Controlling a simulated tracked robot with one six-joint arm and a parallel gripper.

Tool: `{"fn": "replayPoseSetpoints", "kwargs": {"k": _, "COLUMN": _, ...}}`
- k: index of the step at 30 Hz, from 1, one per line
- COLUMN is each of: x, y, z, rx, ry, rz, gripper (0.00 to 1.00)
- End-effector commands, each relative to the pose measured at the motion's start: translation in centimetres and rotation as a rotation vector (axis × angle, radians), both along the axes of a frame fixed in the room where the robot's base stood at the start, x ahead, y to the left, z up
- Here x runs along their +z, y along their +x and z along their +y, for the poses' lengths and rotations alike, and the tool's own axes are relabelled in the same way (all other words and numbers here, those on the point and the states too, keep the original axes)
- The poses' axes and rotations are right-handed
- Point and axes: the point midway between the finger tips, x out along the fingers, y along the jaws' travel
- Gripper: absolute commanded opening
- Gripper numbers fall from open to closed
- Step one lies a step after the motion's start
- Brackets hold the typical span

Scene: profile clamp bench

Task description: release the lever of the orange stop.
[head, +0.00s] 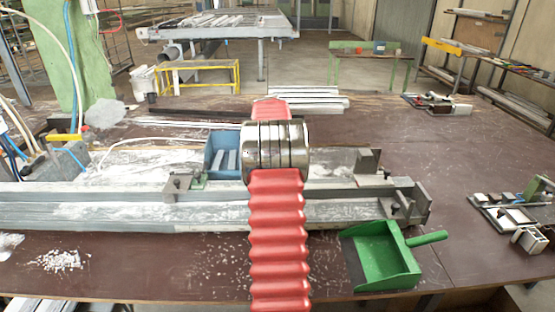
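I cannot pick out an orange stop or its lever on the clamp bench (100,212). The red ribbed sleeve and metal joint of my own arm run up the middle of the head view and hide part of the bench. My gripper is not visible. A small dark clamp with a greenish base (180,184) sits on the rail left of my arm. A grey end stop (405,200) with dark knobs stands at the rail's right end. A grey block (367,161) stands behind it.
A blue bin (217,140) stands just left of my arm. A green dustpan (381,258) lies at the front right, by the bench. White shavings (60,260) lie at the front left. Light profiles (310,98) lie at the back.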

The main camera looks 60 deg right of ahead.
Motion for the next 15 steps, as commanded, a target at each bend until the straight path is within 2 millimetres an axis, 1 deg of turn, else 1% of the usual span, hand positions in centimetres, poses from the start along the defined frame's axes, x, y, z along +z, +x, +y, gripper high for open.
{"fn": "replayPoseSetpoints", "kwargs": {"k": 4, "x": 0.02, "y": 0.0, "z": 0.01, "rx": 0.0, "ry": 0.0, "rz": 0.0, "gripper": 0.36}}
{"fn": "replayPoseSetpoints", "kwargs": {"k": 15, "x": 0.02, "y": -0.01, "z": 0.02, "rx": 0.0, "ry": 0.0, "rz": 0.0, "gripper": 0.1}}
